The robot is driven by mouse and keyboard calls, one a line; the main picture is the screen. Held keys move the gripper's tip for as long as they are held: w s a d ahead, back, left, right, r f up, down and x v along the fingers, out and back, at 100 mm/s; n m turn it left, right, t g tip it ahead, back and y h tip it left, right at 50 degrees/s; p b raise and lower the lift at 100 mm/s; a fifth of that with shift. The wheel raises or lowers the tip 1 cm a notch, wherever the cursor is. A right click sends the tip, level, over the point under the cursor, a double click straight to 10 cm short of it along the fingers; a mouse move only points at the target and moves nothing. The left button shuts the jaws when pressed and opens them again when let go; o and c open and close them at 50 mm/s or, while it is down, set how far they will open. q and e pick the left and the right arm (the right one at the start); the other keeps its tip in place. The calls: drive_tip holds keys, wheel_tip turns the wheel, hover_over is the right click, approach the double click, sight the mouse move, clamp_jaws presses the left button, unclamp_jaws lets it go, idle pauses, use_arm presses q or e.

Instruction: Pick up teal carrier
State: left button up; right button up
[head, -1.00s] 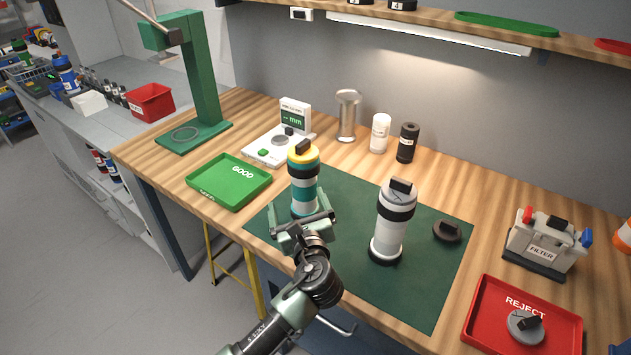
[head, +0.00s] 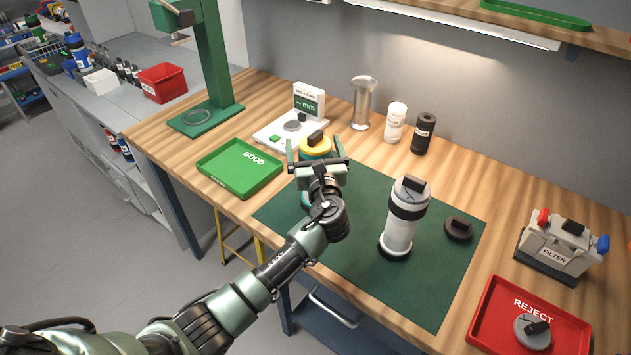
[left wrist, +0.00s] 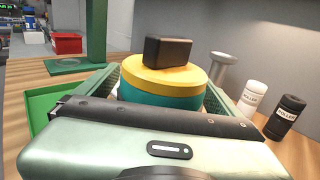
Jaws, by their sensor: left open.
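The teal carrier (head: 316,153), with a yellow top and a black handle block, stands upright on the green mat (head: 440,290). My left gripper (head: 317,147) is open at the height of its top, its fingers to the left and right of it. My wrist hides most of its body in the head view. In the left wrist view the carrier (left wrist: 165,92) shows its yellow cap and teal band between the two green fingers. Contact cannot be told. My right gripper is not in view.
A white carrier (head: 404,220) stands on the mat to the right, near a dark cap (head: 458,228). The green GOOD tray (head: 240,170) lies left, the measuring device (head: 298,122) behind. A red REJECT tray (head: 490,330) and a filter box (head: 556,246) are at right.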

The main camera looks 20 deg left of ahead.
use_arm(q)
drive_tip(key=shift+r, duration=0.1)
clamp_jaws()
